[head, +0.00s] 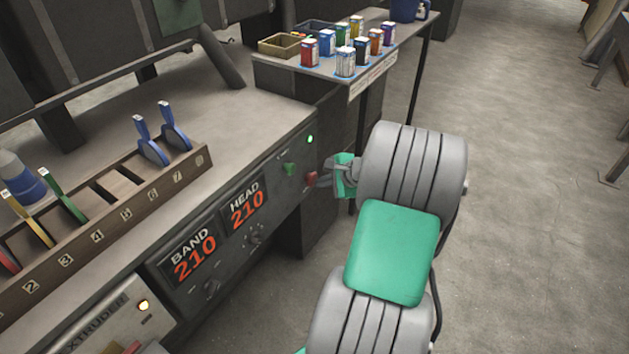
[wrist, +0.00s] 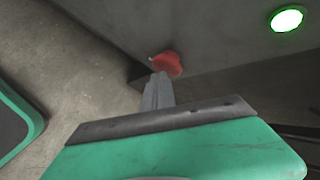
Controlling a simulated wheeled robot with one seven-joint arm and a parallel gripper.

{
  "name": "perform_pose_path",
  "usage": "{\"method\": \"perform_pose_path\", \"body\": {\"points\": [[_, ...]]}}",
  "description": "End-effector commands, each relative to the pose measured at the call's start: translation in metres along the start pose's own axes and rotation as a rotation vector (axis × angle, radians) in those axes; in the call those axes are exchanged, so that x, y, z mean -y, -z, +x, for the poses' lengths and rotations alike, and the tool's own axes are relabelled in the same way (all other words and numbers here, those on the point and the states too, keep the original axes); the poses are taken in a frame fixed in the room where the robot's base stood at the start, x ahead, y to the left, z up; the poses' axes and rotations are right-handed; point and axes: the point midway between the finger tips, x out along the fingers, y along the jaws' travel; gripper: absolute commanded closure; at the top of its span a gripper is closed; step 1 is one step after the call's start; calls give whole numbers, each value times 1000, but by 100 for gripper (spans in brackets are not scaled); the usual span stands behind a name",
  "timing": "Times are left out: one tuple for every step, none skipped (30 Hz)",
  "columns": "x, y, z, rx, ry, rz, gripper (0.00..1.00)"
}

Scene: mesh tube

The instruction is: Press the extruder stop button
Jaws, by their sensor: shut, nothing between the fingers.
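A red button (head: 310,179) sits on the right end of the dark control panel, below and right of a green button (head: 289,169). My gripper (head: 322,176) is shut and empty, its fingertips close to the red button from the right. In the wrist view the red button (wrist: 167,64) shows just beyond the tips of my gripper (wrist: 158,77). I cannot tell whether the tips touch it. A green lamp glows on the panel (head: 310,139); it also shows in the wrist view (wrist: 287,19).
The panel's BAND display (head: 194,257) and HEAD display (head: 247,208) both read 210. A numbered rack (head: 120,200) with colored tools stands on the bench. A shelf (head: 385,75) with several small cans is behind. Open floor (head: 520,200) lies to the right.

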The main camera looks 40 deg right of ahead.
Motion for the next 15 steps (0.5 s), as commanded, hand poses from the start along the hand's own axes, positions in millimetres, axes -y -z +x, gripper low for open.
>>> {"method": "perform_pose_path", "body": {"points": [[0, -1, 1, 1, 0, -1, 100], [1, -1, 1, 1, 0, -1, 100], [1, -1, 1, 1, 0, -1, 100], [1, -2, 2, 1, 0, -1, 100], [1, -2, 2, 1, 0, -1, 100], [2, -2, 2, 1, 0, -1, 100], [2, -2, 2, 2, 0, -1, 100], [2, -3, 3, 2, 0, -1, 100], [2, -3, 3, 2, 0, -1, 100], [2, -3, 3, 2, 0, -2, 100], [3, -4, 4, 2, 0, -2, 100], [3, -4, 4, 2, 0, -2, 100], [3, -4, 4, 3, 0, -2, 100], [3, -4, 5, 3, 0, -2, 100], [3, -5, 5, 3, 0, -2, 100]]}}
